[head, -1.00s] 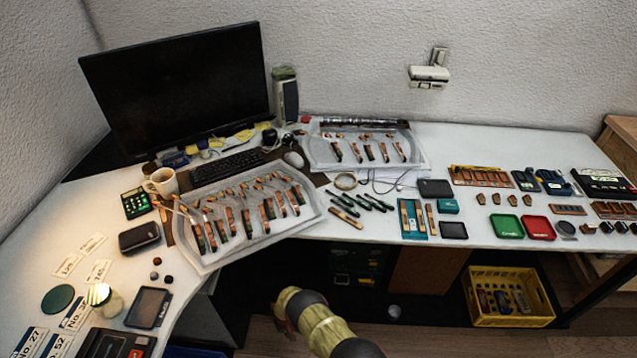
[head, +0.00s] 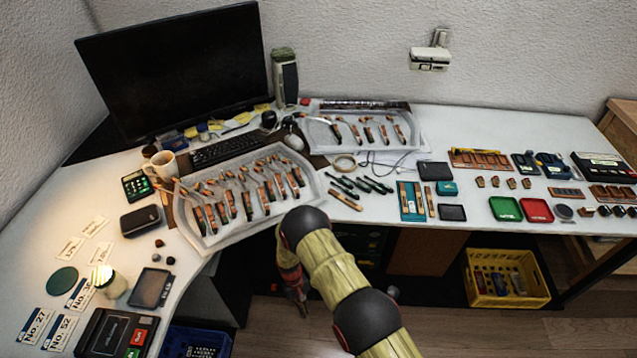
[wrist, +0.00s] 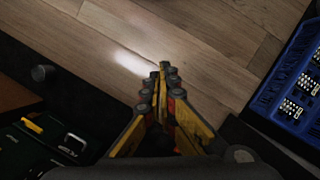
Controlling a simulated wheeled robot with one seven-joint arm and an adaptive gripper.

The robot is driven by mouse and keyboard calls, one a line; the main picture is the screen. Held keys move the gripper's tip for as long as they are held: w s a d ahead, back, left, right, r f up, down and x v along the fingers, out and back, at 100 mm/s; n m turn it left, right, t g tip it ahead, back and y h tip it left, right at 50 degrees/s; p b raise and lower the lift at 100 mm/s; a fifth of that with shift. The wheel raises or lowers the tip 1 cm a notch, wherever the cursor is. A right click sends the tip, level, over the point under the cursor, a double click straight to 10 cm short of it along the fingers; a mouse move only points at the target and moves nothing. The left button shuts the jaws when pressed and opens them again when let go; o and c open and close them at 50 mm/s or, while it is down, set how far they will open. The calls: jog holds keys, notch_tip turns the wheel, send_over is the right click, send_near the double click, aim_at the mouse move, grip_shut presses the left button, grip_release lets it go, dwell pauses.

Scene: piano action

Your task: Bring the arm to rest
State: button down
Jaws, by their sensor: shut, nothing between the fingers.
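My gripper (head: 302,309) hangs off the front edge of the desk in the head view, pointing down toward the wooden floor. My arm (head: 335,265) shows as yellow-green segments with dark joints, bent over at its top joint. In the wrist view my gripper (wrist: 159,70) has its yellow and red fingers drawn together at the tips, with nothing between them. It touches nothing that I can see.
The desk (head: 460,128) carries a near tray (head: 196,244) and a far tray (head: 318,166) of hammer parts. A blue crate (head: 183,343) and a yellow crate (head: 507,300) stand on the floor (wrist: 190,30). Open floor lies below my gripper.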

jog(key=d+r, duration=0.3)
jog(key=r, duration=1)
jog(key=d+r+m+y, duration=0.1)
jog(key=d+r, duration=0.2)
jog(key=r, duration=1)
jog(key=d+r, duration=0.3)
jog(key=r, duration=0.9)
jog(key=s+d+r+m+t, duration=0.1)
jog(key=s+d+r+t, duration=0.2)
jog(key=r, duration=0.8)
jog(key=s+d+r+m+t+p, duration=0.1)
jog(key=s+d+r+m+t, duration=0.1)
jog(key=s+d+r, duration=0.5)
jog(key=s+d+r+m+t+y+p, duration=0.1)
jog(key=s+d+r+t, duration=0.2)
jog(key=s+r, duration=0.6)
notch_tip(320, 180, up, 8)
jog(key=d, duration=0.2)
jog(key=shift+d+t, duration=0.3)
jog(key=shift+t, duration=0.1)
jog(key=shift+f, duration=0.1)
